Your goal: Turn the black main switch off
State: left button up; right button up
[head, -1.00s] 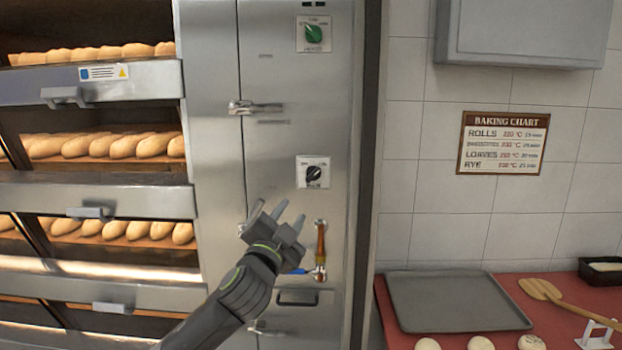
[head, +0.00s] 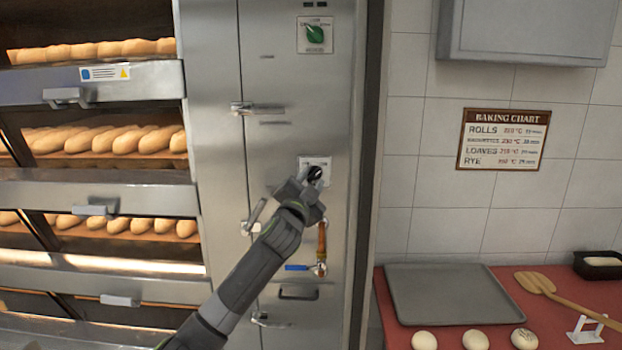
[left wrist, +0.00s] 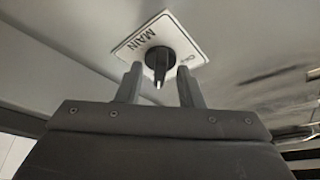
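The black main switch (left wrist: 159,62) is a rotary knob on a white plate (left wrist: 140,40) marked MAIN, on the steel oven panel. In the head view the knob (head: 314,173) shows only in part, behind my left gripper (head: 306,182). In the left wrist view my left gripper (left wrist: 160,85) is open, with one finger on each side of the knob. I cannot tell whether the fingers touch it. The knob's white mark points toward the gripper. My right gripper is in neither view.
A green knob (head: 315,35) sits higher on the panel. A pipe with a blue-handled valve (head: 321,250) is just below my gripper. Panel latches (head: 256,108) stick out to the left. Bread decks (head: 100,140) are at left; a red counter with an empty tray (head: 450,294) is at right.

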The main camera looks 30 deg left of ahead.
pick_arm(q)
jog(key=shift+w, duration=0.1)
jog(key=c, duration=0.7)
grip_shut()
